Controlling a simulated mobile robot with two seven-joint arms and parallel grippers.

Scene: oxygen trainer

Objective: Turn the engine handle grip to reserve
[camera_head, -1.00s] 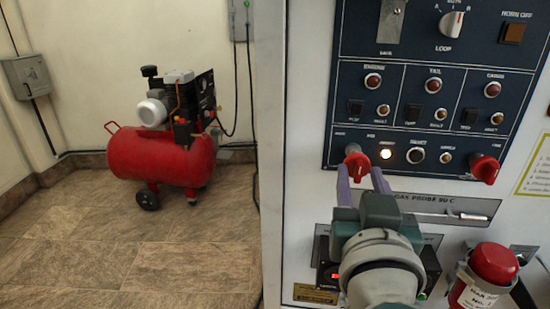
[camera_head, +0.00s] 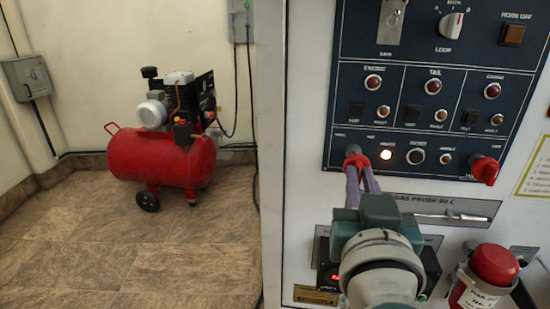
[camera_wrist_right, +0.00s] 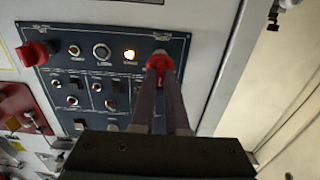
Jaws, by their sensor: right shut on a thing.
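The panel's lower-left red handle grip (camera_head: 356,157) is between the fingertips of my right gripper (camera_head: 361,168). The fingers are shut on it from the front. In the right wrist view, the same red grip (camera_wrist_right: 160,62) sits between the two fingers (camera_wrist_right: 163,76), which hide part of it. A second red handle grip (camera_head: 485,169) is at the lower right of the dark blue panel (camera_head: 400,140); it also shows at the left of the wrist view (camera_wrist_right: 32,53). The small panel labels are too blurred to read surely. My left gripper is not in view.
A lit white lamp (camera_head: 386,155) is right of the held grip. Below are a gas probe plate (camera_head: 447,207) and a red-capped cylinder (camera_head: 494,265). A red compressor (camera_head: 165,155) stands on the open floor at left.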

